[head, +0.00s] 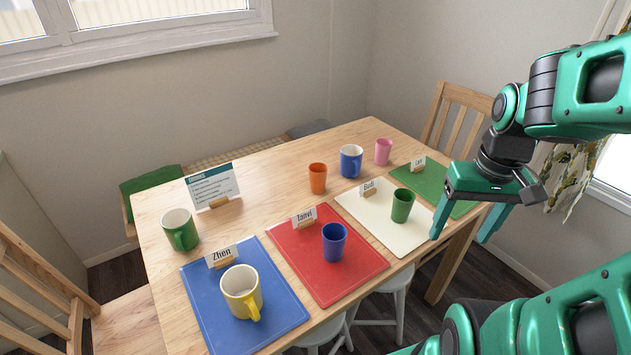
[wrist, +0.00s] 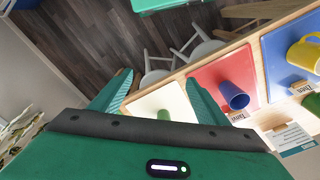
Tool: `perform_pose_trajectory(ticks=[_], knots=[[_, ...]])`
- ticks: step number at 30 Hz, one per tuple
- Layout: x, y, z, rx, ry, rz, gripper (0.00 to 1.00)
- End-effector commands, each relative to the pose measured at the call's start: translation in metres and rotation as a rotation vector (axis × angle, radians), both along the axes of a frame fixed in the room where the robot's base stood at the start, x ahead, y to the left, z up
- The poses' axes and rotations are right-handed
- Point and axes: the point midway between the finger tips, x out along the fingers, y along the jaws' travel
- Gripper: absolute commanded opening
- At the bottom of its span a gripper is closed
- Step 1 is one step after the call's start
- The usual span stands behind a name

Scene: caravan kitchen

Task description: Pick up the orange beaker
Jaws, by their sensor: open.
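The orange beaker (head: 318,178) stands upright on the bare wood of the table, behind the white mat and left of the blue mug. My gripper (head: 459,240) is open and empty at the table's right front edge, well to the right of the orange beaker and apart from it. In the wrist view my gripper (wrist: 158,92) shows two spread fingers with the white mat and part of the green beaker beyond them. I cannot make out the orange beaker in the wrist view.
Near the orange beaker stand the blue mug (head: 351,161) and pink beaker (head: 383,151). The green beaker (head: 402,205) is on the white mat (head: 373,222), the blue beaker (head: 334,242) on the red mat (head: 345,285). A yellow mug (head: 241,291), green mug (head: 179,230) and sign (head: 212,186) stand left.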

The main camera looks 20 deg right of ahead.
Motion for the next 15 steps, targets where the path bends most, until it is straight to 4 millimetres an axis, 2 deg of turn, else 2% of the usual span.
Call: perform_pose_trajectory(ticks=[4, 8, 15], knots=[[0.061, 0.012, -0.03, -0.001, -0.102, 0.246, 0.69], [0.116, 0.036, -0.055, 0.006, -0.226, 0.459, 0.69], [0.202, 0.101, -0.089, 0.076, -0.518, 0.742, 0.69]])
